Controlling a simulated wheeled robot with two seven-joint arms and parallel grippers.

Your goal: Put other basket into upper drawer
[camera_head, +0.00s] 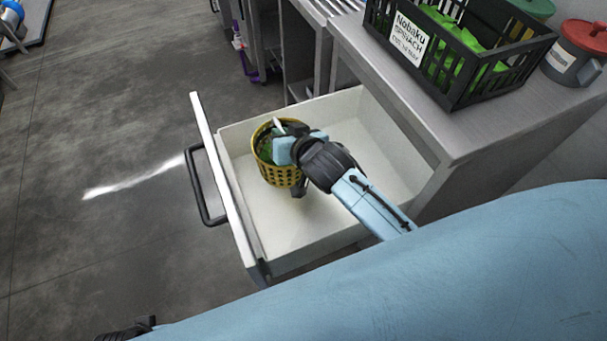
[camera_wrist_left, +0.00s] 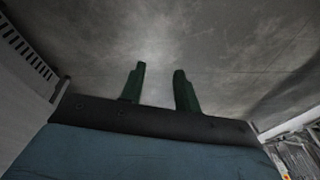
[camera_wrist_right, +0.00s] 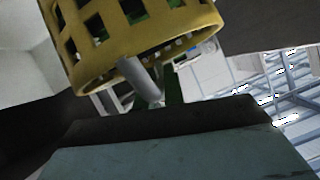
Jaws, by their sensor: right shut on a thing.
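A yellow basket (camera_head: 279,174) with green leaves in it is inside the open white drawer (camera_head: 300,231), near the drawer's front panel. My right gripper (camera_head: 279,128) is shut on the basket's rim at the top. The basket also shows tilted and close up in the right wrist view (camera_wrist_right: 150,42), with the fingers (camera_wrist_right: 160,88) at its rim. Whether the basket touches the drawer floor I cannot tell. My left gripper (camera_wrist_left: 157,85) shows in the left wrist view with its fingers apart and nothing between them, over the grey floor.
A black crate (camera_head: 462,82) of bagged spinach stands on the steel counter (camera_head: 440,130) above the drawer. A grey container with a red lid (camera_head: 585,38) and a green-lidded one stand beside it. The drawer's black handle (camera_head: 200,190) juts over open floor. The drawer has bare room around the basket.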

